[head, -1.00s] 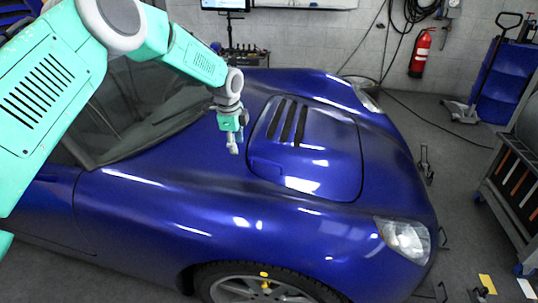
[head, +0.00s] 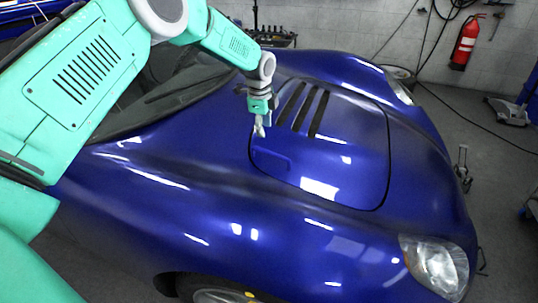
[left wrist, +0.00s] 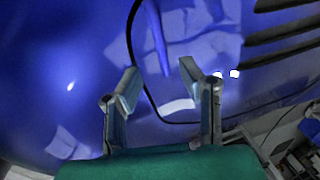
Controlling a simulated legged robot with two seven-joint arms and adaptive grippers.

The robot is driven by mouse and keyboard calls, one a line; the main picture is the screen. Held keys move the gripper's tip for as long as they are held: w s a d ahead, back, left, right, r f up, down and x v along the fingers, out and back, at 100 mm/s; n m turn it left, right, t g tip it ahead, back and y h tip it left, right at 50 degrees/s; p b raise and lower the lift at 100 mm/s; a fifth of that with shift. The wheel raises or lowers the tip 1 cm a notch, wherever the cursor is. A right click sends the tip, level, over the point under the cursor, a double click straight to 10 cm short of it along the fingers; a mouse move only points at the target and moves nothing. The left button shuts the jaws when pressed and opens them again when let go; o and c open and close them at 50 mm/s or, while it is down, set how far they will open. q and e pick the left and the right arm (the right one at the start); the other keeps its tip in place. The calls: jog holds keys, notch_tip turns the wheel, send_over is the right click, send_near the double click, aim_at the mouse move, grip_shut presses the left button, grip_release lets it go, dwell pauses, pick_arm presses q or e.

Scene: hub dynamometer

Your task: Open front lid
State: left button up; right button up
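The front lid (head: 345,150) is a blue panel with dark slots in the hood of a blue car (head: 215,200). It lies flush, with a dark seam around it. My left gripper (head: 260,130) hangs just above the lid's rear left edge, near the slots. In the left wrist view my left gripper (left wrist: 160,78) has its two fingers spread, with nothing between them. The lid's seam and part of the lid (left wrist: 205,45) show beyond the fingertips. I cannot tell whether the fingers touch the surface. My right gripper is not in view.
The windshield (head: 165,90) is behind and left of my left gripper. A fire extinguisher (head: 466,42) is on the back wall. The floor right of the car is mostly clear.

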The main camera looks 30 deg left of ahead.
aim_at(266, 152)
pick_arm(q)
jog(key=f+b, duration=0.1)
jog(key=f, duration=0.3)
jog(key=w+f+b, duration=0.1)
jog(key=f, duration=0.3)
jog(key=w+f+b, duration=0.1)
jog(key=f, duration=0.2)
jog(key=shift+a+f, duration=0.25)
jog(key=shift+f, duration=0.15)
jog(key=shift+w+r, duration=0.1)
grip_shut()
